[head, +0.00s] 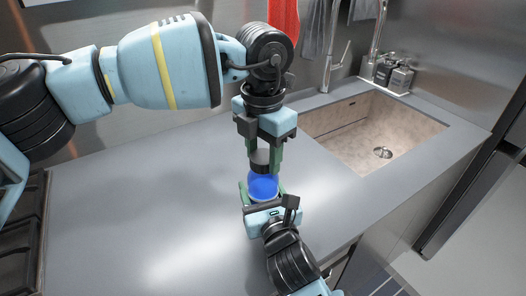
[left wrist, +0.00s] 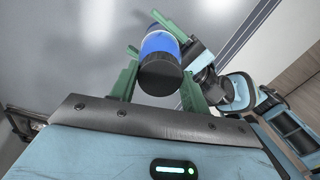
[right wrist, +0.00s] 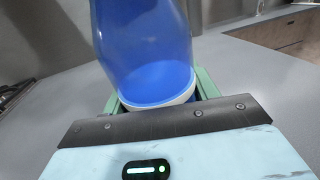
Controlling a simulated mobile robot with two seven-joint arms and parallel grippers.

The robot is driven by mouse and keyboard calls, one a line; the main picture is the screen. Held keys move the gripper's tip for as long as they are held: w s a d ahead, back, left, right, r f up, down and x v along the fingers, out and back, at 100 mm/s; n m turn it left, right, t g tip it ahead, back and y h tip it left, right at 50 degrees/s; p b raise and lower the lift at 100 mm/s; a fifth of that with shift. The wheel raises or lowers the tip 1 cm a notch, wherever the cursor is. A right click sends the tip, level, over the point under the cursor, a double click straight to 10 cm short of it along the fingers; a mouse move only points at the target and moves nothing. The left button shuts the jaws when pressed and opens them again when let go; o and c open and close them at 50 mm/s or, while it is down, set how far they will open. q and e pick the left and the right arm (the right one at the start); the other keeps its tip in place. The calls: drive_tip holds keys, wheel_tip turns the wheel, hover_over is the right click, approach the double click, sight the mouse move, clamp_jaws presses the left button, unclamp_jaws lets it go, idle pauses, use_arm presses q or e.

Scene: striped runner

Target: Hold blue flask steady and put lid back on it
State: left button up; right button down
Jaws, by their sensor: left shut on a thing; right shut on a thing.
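The blue flask (head: 263,187) stands on the grey counter near its front edge. My right gripper (head: 264,194) is shut around it from the front. The right wrist view shows the flask's translucent blue body (right wrist: 145,45) with a white band low down; its top is cut off. My left gripper (head: 264,155) points down from above, shut on the black lid (head: 260,161). In the left wrist view the lid (left wrist: 160,75) lies between the green fingers, lined up with the flask (left wrist: 159,42). I cannot tell whether lid and flask touch.
A sink (head: 375,130) with a tap (head: 338,70) is at the back right, with dark bottles (head: 400,78) behind it. A stove (head: 20,240) borders the left. The counter (head: 130,220) left of the flask is clear. A red towel (head: 284,18) hangs behind.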

use_arm(q)
drive_tip(key=shift+m, duration=1)
drive_tip(key=o, duration=1.1)
drive_tip(key=shift+r, duration=2.3)
drive_tip(key=shift+c, duration=0.4)
wheel_tip(320, 180, up, 3)
drive_tip(key=n, duration=0.4)
drive_tip(key=shift+r, duration=0.2)
